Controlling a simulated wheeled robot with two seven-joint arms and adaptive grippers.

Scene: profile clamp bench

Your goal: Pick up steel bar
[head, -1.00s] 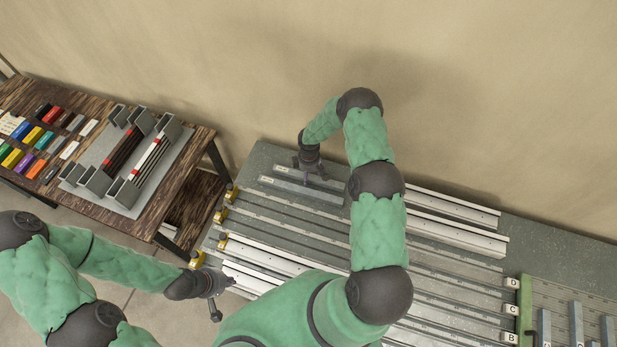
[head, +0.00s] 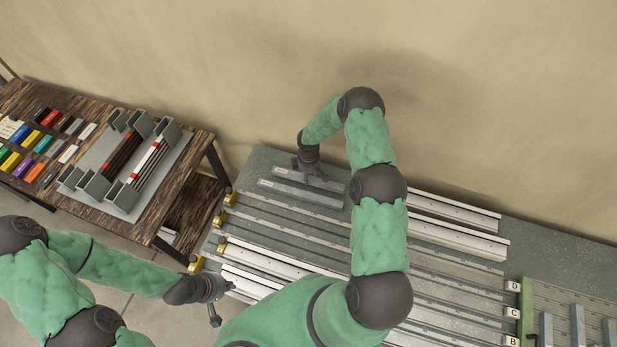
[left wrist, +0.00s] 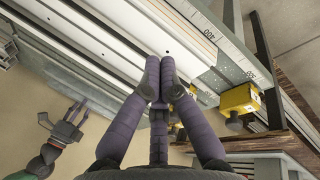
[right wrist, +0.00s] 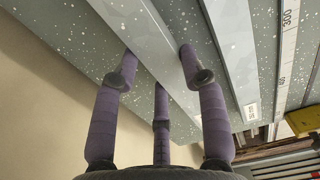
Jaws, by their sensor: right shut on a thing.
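Two grey steel bars lie side by side at the far left of the bench, a far one (head: 333,186) and a nearer one (head: 300,193). Whether the held bar is clear of the bench cannot be told. My left gripper (left wrist: 160,75) is empty, its fingertips together, by the bench's left end (head: 212,300).
Long metal profiles (head: 450,235) run along the bench (head: 545,245), with yellow blocks (head: 195,264) at their left ends. A wooden table (head: 150,222) with a grey rack (head: 125,195) and coloured boxes stands left. A beige wall is behind the bench.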

